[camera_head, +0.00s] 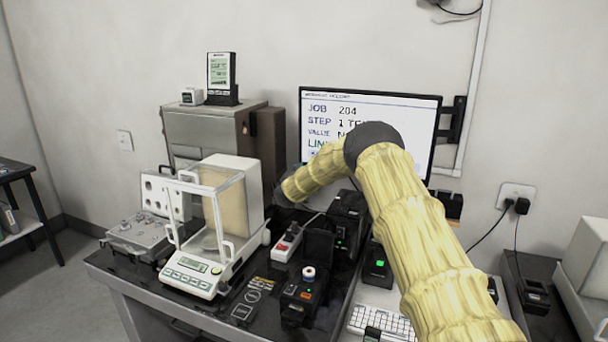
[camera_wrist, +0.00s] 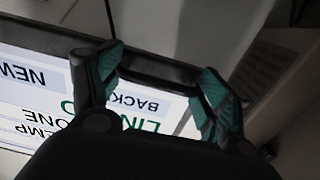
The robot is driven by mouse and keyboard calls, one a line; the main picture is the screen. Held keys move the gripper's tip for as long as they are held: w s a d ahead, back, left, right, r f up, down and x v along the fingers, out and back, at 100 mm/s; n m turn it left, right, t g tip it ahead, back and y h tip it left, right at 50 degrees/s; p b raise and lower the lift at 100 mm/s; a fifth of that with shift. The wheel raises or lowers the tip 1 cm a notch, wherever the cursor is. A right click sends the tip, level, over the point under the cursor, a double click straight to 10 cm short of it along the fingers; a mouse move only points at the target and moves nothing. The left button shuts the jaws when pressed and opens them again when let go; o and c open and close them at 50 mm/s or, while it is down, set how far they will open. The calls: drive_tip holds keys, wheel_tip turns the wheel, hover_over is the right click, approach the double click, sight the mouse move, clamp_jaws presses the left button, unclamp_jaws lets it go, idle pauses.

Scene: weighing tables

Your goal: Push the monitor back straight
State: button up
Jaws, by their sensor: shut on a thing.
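The monitor (camera_head: 320,105) is on the wall at the back, its lit screen showing job text. A black mount (camera_head: 452,122) shows behind its right edge. My arm crosses in front of the lower screen and hides part of it. In the wrist view, my gripper (camera_wrist: 160,68) has its two fingers spread apart, with the monitor's dark edge (camera_wrist: 150,70) running between them. The fingers are shut on this edge. Screen text shows upside down between and beside the fingers. In the head view the fingertips are hidden, near the monitor's lower left.
A glass-sided balance (camera_head: 190,278), a grey cabinet (camera_head: 205,130) and a brown box (camera_head: 270,145) stand left of the monitor. Several small black devices and a keyboard (camera_head: 375,322) crowd the table below. A wall outlet with plugs (camera_head: 516,196) is at the right.

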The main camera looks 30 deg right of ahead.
drive_tip(key=shift+d+r, duration=0.6)
drive_tip(key=shift+r, duration=0.05)
drive_tip(key=o, duration=1.2)
drive_tip(key=shift+d, duration=0.1)
drive_tip(key=shift+o, duration=0.2)
drive_tip(key=shift+w+d+f, duration=0.3)
drive_tip(key=shift+w+f, duration=0.05)
drive_tip(key=shift+f, duration=0.25)
drive_tip(key=v, duration=1.3)
drive_tip(key=shift+w+a, duration=0.3)
drive_tip(key=shift+r, duration=0.1)
drive_tip(key=shift+r, duration=0.1)
